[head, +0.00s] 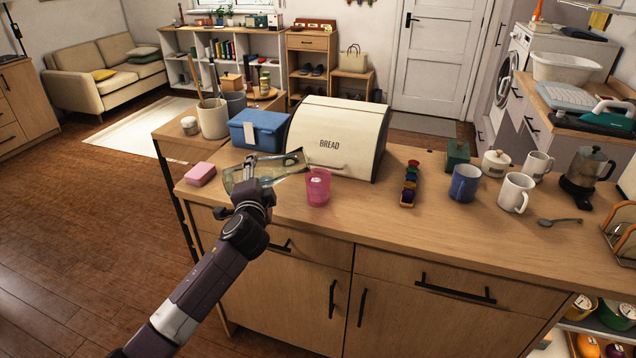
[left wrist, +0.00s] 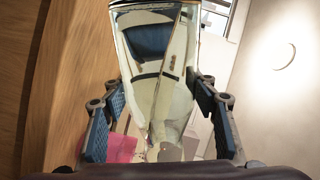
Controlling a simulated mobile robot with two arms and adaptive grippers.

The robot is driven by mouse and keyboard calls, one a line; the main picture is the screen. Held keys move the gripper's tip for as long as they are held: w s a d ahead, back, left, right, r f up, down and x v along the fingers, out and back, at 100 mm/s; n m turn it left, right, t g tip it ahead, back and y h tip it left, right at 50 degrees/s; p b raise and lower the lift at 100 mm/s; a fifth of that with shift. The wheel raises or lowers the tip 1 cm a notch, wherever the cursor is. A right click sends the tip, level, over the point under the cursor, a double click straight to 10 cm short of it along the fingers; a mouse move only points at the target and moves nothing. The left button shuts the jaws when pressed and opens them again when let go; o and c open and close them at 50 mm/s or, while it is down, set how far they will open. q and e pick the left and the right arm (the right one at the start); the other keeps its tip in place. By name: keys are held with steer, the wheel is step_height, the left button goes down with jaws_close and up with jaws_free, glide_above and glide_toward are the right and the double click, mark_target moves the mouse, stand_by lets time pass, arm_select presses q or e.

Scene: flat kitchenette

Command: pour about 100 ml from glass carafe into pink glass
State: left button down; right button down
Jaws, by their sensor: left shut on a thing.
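The glass carafe (head: 292,161) is clear and tipped far over, close to lying flat, above the left part of the counter. My left gripper (head: 262,170) is shut on it. In the left wrist view the carafe (left wrist: 160,75) stands between the two fingers of the left gripper (left wrist: 160,125). The pink glass (head: 318,188) stands upright on the counter, just below and right of the carafe's right end. I cannot make out the liquid level or any stream. My right gripper is not in view.
The cream bread bin (head: 340,135) stands close behind the carafe and pink glass. A blue box (head: 258,128) is behind left, a pink block (head: 200,174) at left. A spice rack (head: 409,184), blue mug (head: 465,183) and white mug (head: 515,193) stand right. The front counter is clear.

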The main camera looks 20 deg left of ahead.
arm_select(q)
steer(key=shift+f+n+b, duration=0.3)
steer(key=shift+f, duration=0.05)
steer(key=shift+r, duration=0.1)
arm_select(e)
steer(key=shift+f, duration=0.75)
arm_select(q)
steer(key=shift+f+n+b, duration=0.4)
steer(key=shift+n+b, duration=0.05)
steer(key=shift+n, duration=0.05)
steer(key=shift+w+d+r+n+h, duration=0.2)
steer(key=shift+r+n+h, duration=0.1)
steer(key=shift+n, duration=0.2)
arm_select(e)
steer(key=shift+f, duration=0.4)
